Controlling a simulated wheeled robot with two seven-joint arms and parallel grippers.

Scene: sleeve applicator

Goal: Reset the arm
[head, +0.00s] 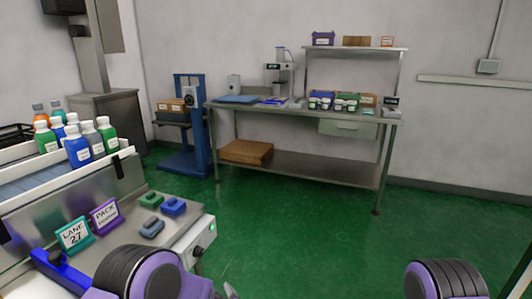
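The task names no object other than my arm. Part of my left arm, purple with a black ribbed ring, shows at the bottom left of the head view. A small grey tip beside it at the bottom edge may belong to my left gripper (231,290), but the rest is cut off, so its opening cannot be told. Part of my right arm, also purple and black, shows at the bottom right. My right gripper is out of the picture. Nothing held can be seen at either arm.
A conveyor (75,180) with several capped bottles (78,146) stands at the left. A steel workbench (300,112) and blue press (190,120) stand behind. The green floor (320,240) between is clear.

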